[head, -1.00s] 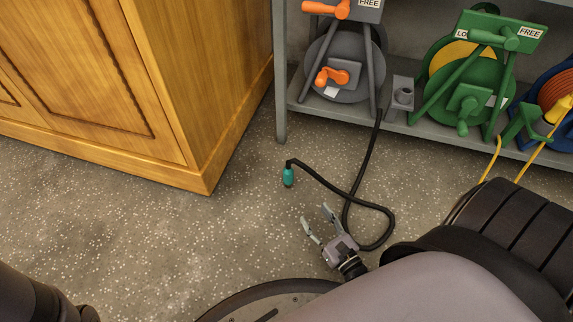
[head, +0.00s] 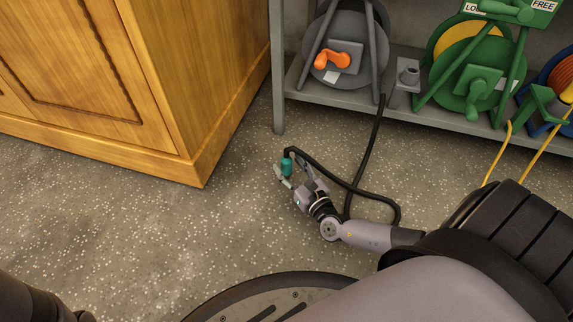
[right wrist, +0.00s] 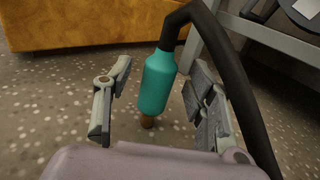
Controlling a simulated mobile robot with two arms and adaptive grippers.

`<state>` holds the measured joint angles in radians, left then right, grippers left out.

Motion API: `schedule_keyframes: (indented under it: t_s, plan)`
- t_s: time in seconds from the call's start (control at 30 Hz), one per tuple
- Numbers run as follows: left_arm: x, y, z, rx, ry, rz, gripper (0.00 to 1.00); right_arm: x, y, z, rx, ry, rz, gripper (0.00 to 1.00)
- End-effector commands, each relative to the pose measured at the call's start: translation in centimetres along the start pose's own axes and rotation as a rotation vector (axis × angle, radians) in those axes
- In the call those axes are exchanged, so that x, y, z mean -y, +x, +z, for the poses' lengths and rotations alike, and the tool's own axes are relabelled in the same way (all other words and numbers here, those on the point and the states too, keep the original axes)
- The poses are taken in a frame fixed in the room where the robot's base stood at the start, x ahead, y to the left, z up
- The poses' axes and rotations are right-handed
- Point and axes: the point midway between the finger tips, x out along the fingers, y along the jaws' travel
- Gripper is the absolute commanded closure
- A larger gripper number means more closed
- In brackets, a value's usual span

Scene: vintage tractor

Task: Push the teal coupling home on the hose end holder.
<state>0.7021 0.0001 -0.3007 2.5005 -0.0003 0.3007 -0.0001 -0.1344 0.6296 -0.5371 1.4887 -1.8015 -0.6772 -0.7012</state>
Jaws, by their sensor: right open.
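The teal coupling (head: 286,166) is on the end of a black hose (head: 368,150), which bends down into it. In the right wrist view the coupling (right wrist: 157,82) hangs about upright with a brownish tip below. My right gripper (head: 288,164) is open, with the coupling between its two fingers; gaps show on both sides in the right wrist view. The hose end holder (head: 408,72) looks like a grey block with a round socket, on the low shelf beside the grey reel, with no coupling in it. My left gripper is out of view.
A grey reel (head: 345,55) with an orange handle and a green reel (head: 478,75) stand on the grey shelf (head: 350,100). A wooden cabinet (head: 165,80) is at the left. The hose loops over the speckled floor (head: 130,230), which is clear at the left.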

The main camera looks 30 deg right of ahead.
Motion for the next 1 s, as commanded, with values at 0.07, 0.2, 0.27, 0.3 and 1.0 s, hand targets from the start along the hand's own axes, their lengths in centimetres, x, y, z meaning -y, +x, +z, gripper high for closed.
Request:
schedule_keyframes:
  t_s: [0.07,0.2,0.27,0.3,1.0]
  plan:
    - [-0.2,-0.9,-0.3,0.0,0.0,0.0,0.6,0.0,1.1,-0.4,0.002,0.001,-0.001,0.49]
    - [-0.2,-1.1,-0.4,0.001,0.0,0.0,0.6,0.0,1.9,-0.2,-0.001,0.0,-0.001,0.49]
    - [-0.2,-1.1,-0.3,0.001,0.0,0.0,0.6,0.0,2.0,-0.2,-0.001,0.0,-0.001,0.49]
    - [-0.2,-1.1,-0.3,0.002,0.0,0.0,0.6,0.0,2.0,-0.1,-0.002,0.0,-0.001,0.49]
    - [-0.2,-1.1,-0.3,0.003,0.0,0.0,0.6,0.0,1.9,-0.2,-0.002,0.0,0.0,0.89]
